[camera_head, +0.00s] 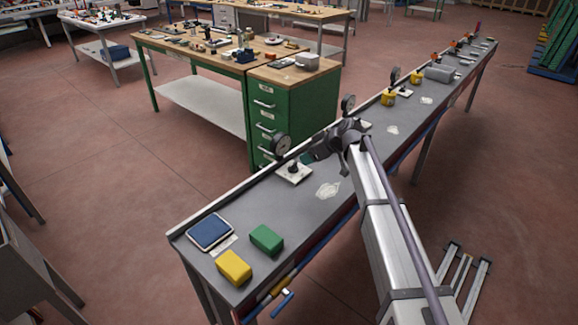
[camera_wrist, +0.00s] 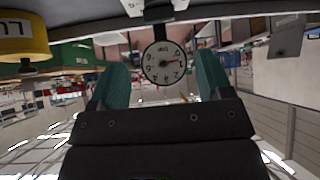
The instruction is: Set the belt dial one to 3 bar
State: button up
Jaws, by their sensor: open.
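Several round gauges on posts stand along the narrow grey bench in the head view; I cannot read which is belt dial one. The nearest gauge (camera_head: 281,145) rises from a white base plate (camera_head: 293,171), just left of my gripper (camera_head: 308,156). Another gauge (camera_head: 348,103) stands behind my wrist. The fingers are apart and empty, and I cannot tell how far ahead the gauge is.
The grey bench (camera_head: 328,190) holds a blue tablet-like pad (camera_head: 210,231), a green block (camera_head: 266,239) and a yellow block (camera_head: 234,267) at its near end. A green drawer cabinet (camera_head: 300,115) stands behind. A yellow numbered part (camera_wrist: 22,38) hangs at upper left in the wrist view.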

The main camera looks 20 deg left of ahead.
aim_at(293, 164)
jog(key=b+x, duration=0.3)
jog(key=x, duration=0.1)
jog(key=b+x, duration=0.3)
jog(key=x, duration=0.2)
jog(key=shift+f, duration=0.35)
jog(key=shift+w+a+f+b, duration=0.1)
jog(key=shift+a+f+b, duration=0.1)
jog(key=shift+b, duration=0.1)
jog(key=shift+r, duration=0.2)
jog(key=shift+c, duration=0.2)
jog(key=c, duration=0.9)
